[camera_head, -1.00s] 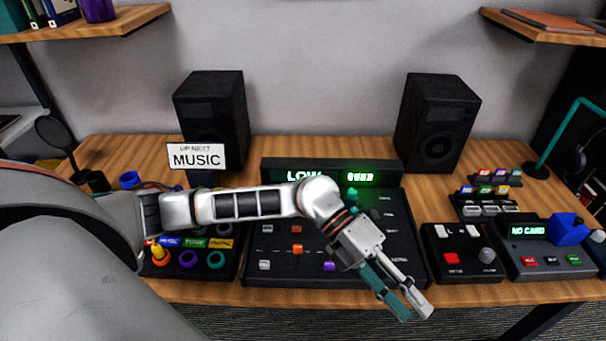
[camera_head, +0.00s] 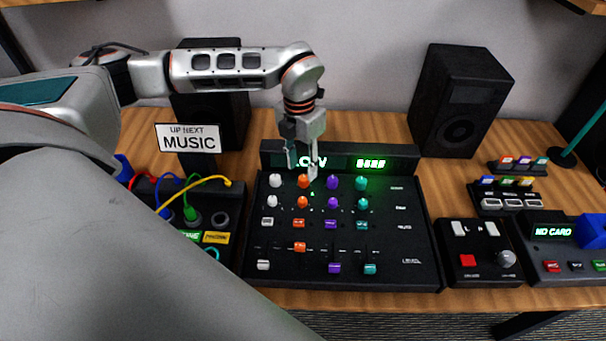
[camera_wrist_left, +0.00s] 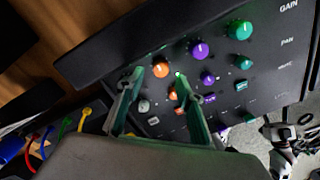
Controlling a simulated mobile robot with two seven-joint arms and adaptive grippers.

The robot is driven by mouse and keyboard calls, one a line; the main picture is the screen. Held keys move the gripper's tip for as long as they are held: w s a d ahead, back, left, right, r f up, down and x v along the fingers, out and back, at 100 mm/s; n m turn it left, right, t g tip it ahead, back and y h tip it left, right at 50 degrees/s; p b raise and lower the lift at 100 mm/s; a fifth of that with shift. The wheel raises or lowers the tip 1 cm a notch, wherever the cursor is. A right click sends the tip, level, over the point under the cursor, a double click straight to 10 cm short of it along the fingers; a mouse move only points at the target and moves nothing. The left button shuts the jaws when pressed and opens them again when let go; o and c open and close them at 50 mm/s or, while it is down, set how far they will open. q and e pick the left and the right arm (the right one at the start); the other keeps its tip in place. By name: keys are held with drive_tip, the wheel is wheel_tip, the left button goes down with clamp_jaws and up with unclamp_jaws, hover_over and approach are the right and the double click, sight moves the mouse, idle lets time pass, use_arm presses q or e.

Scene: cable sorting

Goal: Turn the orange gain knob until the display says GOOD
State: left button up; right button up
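The orange gain knob (camera_head: 303,181) is in the top row of the black mixer (camera_head: 410,245), between a white knob (camera_head: 274,181) and a purple knob (camera_head: 333,182). The display (camera_head: 312,160) shows LOW in green, partly behind my left gripper. My left gripper (camera_head: 302,171) points down just above the orange knob. In the left wrist view the orange gain knob (camera_wrist_left: 161,69) shows between and beyond the two spread fingertips (camera_wrist_left: 158,80). The gripper is open and holds nothing; I see no contact with the knob.
A second orange knob (camera_head: 302,202) sits just below, with other knobs close around. Black speakers (camera_head: 460,100) stand behind. The MUSIC sign (camera_head: 188,139) and patch cables (camera_head: 190,190) are left of the mixer. A small button box (camera_head: 475,250) is to the right.

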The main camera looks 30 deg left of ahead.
sight(303, 178)
use_arm(q)
drive_tip(key=shift+d+f, duration=0.1)
drive_tip(key=shift+f, duration=2.15)
drive_tip(key=shift+c, duration=0.4)
clamp_jaws()
drive_tip(key=shift+w+r+m+p, duration=0.1)
drive_tip(key=shift+r+m+p, duration=0.2)
drive_tip(key=shift+m+p, duration=1.2)
drive_tip(key=shift+m, duration=0.6)
drive_tip(key=shift+f+m, duration=0.25)
drive_tip(key=shift+m, duration=0.05)
drive_tip(key=shift+o, duration=0.4)
unclamp_jaws()
